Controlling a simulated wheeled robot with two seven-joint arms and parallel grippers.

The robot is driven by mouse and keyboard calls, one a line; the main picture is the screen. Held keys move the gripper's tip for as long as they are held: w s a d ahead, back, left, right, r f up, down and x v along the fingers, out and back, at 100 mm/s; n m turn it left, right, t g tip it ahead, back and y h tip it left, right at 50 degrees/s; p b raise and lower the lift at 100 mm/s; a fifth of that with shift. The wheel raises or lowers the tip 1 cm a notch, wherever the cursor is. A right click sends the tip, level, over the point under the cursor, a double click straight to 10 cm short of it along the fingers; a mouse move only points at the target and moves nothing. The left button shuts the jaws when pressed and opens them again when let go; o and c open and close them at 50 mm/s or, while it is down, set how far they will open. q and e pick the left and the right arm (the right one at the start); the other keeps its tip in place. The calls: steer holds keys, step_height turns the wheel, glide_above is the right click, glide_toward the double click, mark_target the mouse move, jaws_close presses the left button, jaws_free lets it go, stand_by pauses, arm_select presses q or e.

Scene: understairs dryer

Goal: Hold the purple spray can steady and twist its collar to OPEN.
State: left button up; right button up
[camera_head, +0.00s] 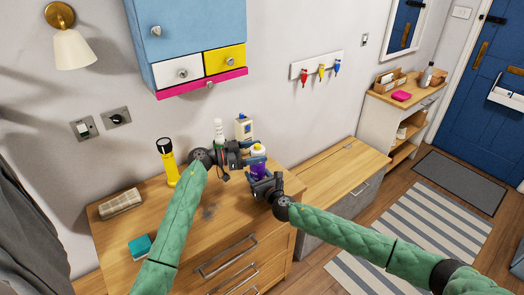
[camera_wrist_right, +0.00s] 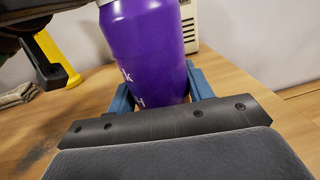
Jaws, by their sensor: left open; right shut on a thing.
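The purple spray can (camera_head: 258,170) stands upright near the right end of the wooden dresser top. Its pale top with a yellow part (camera_head: 258,148) shows in the head view. My right gripper (camera_head: 259,176) is shut around the lower body of the can. In the right wrist view its blue fingers (camera_wrist_right: 163,92) lie on both sides of the purple can (camera_wrist_right: 150,45). My left gripper (camera_head: 256,154) is open at the height of the can's collar, coming from the left. The collar and its marking are mostly hidden, and I cannot tell whether the left fingers touch it.
A wall cabinet (camera_head: 195,35) hangs above. The dresser's front middle is clear.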

arm_select(q)
steer(key=shift+x, duration=1.25)
steer(key=c, duration=1)
steer(key=shift+a+t, duration=0.1)
steer(key=shift+t, duration=0.2)
steer(key=n+t, duration=0.1)
steer(key=t, duration=0.1)
steer(key=n+t+y, duration=0.1)
steer(key=n, duration=0.1)
steer(key=shift+w+f+t+y, duration=0.1)
steer(key=shift+w+t+y, duration=0.1)
steer(key=shift+t+y, duration=0.15)
steer(key=shift+w+n+t+y, duration=0.15)
steer(key=shift+n+t+y, duration=1.75)
steer(key=shift+t, duration=0.45)
steer(key=shift+a+n+t+y, duration=0.15)
steer(key=shift+n+t+y, duration=0.15)
steer(key=shift+t+y, duration=0.15)
